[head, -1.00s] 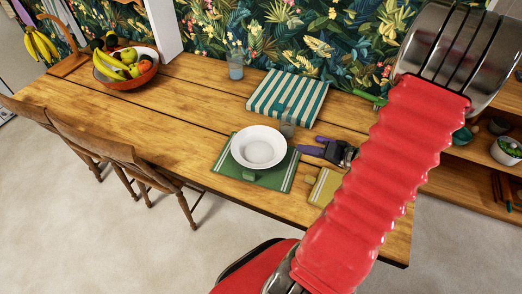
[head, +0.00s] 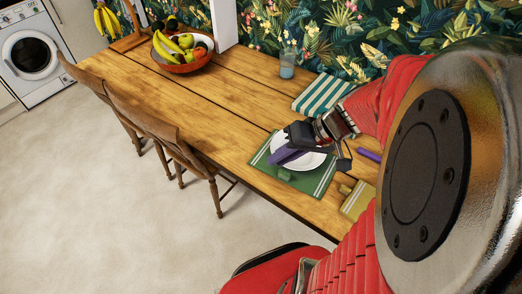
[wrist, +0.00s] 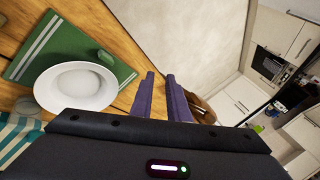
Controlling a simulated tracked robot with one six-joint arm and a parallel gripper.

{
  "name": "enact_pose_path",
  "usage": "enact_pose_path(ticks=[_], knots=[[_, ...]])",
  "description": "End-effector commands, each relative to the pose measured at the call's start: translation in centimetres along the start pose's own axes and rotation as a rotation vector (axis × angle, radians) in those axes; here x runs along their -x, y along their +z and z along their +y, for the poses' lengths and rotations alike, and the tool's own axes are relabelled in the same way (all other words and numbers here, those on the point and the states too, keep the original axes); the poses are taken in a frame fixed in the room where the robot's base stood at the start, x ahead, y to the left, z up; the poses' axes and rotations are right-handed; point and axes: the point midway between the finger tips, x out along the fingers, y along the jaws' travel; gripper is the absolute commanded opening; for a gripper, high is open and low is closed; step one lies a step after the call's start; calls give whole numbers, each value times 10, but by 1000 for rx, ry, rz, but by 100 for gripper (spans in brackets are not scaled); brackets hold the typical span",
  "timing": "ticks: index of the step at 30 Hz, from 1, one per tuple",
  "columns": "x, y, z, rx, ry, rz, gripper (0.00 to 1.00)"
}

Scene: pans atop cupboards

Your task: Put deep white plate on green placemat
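The deep white plate (head: 313,160) sits upright on the green placemat (head: 322,184) with pale stripes, and it is empty. It shows whole in the wrist view (wrist: 75,88), resting on the placemat (wrist: 40,57). My gripper (head: 283,156) covers part of the plate in the head view. In the wrist view, its two purple fingers (wrist: 160,90) are apart with nothing between them. They are to the right of the plate and do not hold it.
A small green item (head: 285,174) lies on the placemat beside the plate. A striped cloth (head: 320,94), a yellow mat (head: 356,201), a glass (head: 288,66) and a fruit bowl (head: 184,62) are on the table. Wooden chairs (head: 165,128) stand along its front edge.

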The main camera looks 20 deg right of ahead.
Motion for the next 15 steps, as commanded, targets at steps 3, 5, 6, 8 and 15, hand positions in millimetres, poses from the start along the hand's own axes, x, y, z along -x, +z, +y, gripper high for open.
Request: enact_pose_path(ticks=[3,5,6,8,15], knots=[[5,10,-25,59,63,-42,15],[9,15,-35,83,98,-57,15],[11,18,-41,98,121,-63,15],[15,22,-50,122,158,-69,15],[37,35,-80,211,297,-38,15]])
